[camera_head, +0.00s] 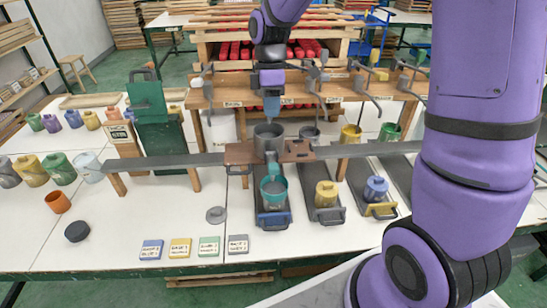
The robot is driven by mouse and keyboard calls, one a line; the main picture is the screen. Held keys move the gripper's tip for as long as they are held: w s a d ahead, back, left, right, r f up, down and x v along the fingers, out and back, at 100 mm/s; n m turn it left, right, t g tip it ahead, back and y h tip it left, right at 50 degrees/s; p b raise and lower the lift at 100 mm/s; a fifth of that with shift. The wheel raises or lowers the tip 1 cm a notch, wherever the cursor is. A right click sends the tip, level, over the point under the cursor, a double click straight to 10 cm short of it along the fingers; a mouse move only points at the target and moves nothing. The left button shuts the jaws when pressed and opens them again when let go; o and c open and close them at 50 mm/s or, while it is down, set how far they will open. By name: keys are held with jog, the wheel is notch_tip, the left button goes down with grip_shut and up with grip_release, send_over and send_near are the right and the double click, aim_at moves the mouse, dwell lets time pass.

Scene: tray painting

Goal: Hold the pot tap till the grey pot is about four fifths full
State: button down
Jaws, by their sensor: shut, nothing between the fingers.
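A grey pot (269,133) stands upright at the brown block on the long grey rail, in the middle of the head view. The level inside it cannot be made out. My gripper (271,106) points down just above the pot's mouth, its fingers shut and empty. Several bent metal taps line the wooden beam (230,92) behind; a tap behind my gripper is mostly hidden by it. Whether my fingers touch a tap cannot be told. Below the grey pot, a teal pot (274,188) stands in a blue tray (273,219).
Yellow (327,192) and blue (376,188) pots stand in trays to the right. A green box stand (158,125) is at left. Four-colour labelled cards, including a blue one (151,250), lie at the front edge.

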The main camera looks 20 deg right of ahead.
aim_at(273, 166)
jog(key=x, duration=1.4)
